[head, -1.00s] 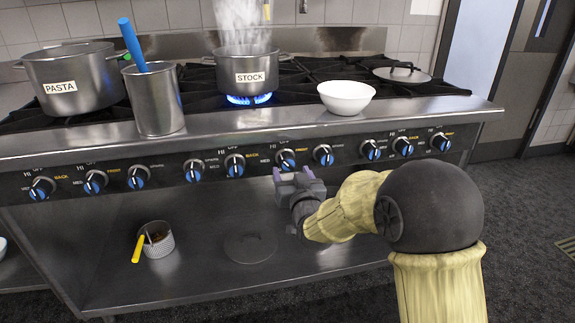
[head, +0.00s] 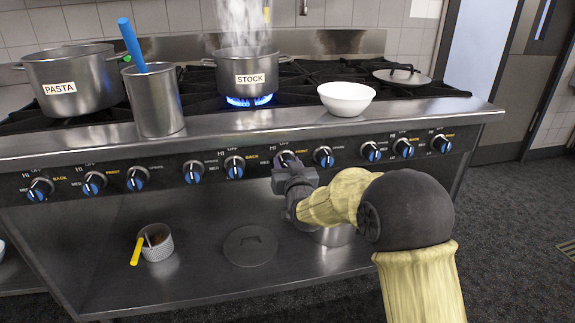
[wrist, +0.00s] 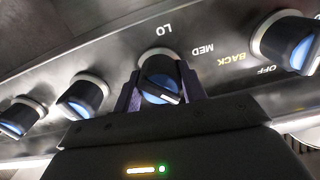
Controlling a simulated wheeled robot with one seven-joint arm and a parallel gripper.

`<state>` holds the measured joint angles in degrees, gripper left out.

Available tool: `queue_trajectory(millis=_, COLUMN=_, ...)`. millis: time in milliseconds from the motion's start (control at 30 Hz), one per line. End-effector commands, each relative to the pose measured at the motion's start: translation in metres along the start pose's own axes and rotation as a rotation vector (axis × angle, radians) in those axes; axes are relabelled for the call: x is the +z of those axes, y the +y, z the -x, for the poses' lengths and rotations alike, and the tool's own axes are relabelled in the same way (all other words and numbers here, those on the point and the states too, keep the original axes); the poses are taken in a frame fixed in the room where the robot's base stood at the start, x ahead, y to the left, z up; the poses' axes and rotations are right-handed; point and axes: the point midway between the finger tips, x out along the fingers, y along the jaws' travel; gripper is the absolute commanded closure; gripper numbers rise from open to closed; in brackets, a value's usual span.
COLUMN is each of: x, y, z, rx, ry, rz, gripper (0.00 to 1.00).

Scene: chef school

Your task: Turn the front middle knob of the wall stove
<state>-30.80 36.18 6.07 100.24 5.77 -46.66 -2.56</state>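The front middle knob (head: 288,158) is black with a blue face and sits on the stove's control strip, beside a "FRONT" label. My gripper (head: 291,172) is in front of it and hides its lower part in the head view. In the wrist view the knob (wrist: 160,79) lies between the two purple fingers of my gripper (wrist: 160,86), one on each side. The fingers look open around it; I cannot tell whether either touches it. The wall stove (head: 400,115) has a blue flame lit under the stock pot (head: 247,75).
Other knobs flank it closely, at left (head: 235,166) and right (head: 323,157). A white bowl (head: 346,98) stands near the stove's front edge. The lower shelf holds a dark lid (head: 249,247) and a small container (head: 158,246) with a yellow-handled utensil.

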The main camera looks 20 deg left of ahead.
Motion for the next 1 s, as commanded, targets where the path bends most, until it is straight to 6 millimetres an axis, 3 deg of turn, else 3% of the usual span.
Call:
queue_trajectory(millis=567, x=-0.0001, y=-0.0008, z=0.0002, rx=-0.001, ry=0.000, rz=0.097, gripper=0.81)
queue_trajectory(millis=1000, x=0.0000, y=-0.0015, z=0.0002, rx=-0.001, ry=0.000, rz=0.442, gripper=0.81)
